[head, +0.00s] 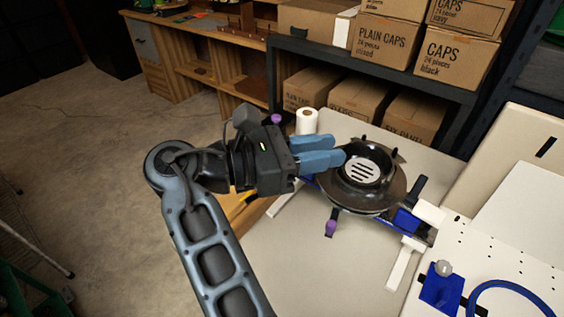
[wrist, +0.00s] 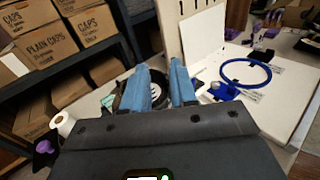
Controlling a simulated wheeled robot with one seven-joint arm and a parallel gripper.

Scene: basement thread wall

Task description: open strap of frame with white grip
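A round black cap frame (head: 388,190) with a slotted pale disc in its middle sits on a blue and black holder on the light table. It shows partly between and behind my fingers in the wrist view (wrist: 157,96). A white grip-like block (head: 428,212) is at its right, beside a black lever and a blue part. A purple knob (head: 331,227) is at its lower front. My gripper (head: 340,149) is open, its two blue fingers apart with nothing seen held. The fingertips are at the frame's upper left rim; I cannot tell whether they touch. The strap's closure is not clear.
White bars (head: 404,262) extend from the holder. A paper roll (head: 307,121) stands behind my gripper. A white panel with a blue hoop (head: 512,290) is at the right. A shelf of cap boxes (head: 385,40) is behind. The table front is clear.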

